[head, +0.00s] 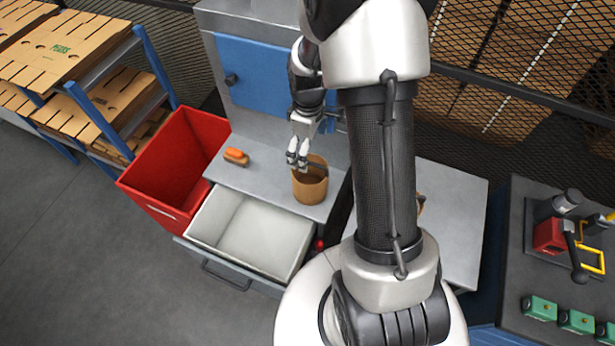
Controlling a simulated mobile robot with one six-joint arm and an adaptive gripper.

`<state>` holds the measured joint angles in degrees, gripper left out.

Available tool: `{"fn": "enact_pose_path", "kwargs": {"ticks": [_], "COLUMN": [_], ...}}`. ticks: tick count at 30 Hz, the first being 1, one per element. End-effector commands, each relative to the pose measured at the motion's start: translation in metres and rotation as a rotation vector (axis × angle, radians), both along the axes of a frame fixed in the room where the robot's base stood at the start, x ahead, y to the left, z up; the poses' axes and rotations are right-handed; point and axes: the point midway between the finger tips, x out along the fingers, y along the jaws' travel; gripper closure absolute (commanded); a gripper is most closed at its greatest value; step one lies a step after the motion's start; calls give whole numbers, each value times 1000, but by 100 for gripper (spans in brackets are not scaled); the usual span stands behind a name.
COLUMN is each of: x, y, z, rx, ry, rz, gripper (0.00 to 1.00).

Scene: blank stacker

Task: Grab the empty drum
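A tan, open-topped drum (311,186) stands upright on the grey work surface, and its inside looks dark and empty. My gripper (297,160) is at the drum's upper left rim, pointing down. The fingertips look close to the rim, but I cannot tell whether they touch it or straddle the wall. The finger gap is too small to read clearly.
A hot-dog-shaped item (236,156) lies left of the drum on the grey surface (265,183). A red bin (170,165) and an open white drawer (245,238) are nearby. A blue panel (255,75) stands behind. Shelves of flat cardboard (65,50) are at left.

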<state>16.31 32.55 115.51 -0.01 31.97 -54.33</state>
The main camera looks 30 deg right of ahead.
Motion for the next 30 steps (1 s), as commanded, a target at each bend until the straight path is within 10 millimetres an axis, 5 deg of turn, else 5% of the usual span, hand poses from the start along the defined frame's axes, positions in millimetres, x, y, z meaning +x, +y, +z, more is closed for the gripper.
{"fn": "enact_pose_path", "kwargs": {"ticks": [9,30], "x": [-1,-2], "y": [0,-6], "z": [-63,-125], "rx": [1,-1], "ry": [2,-1], "rz": [-1,-1], "gripper": [0,0]}}
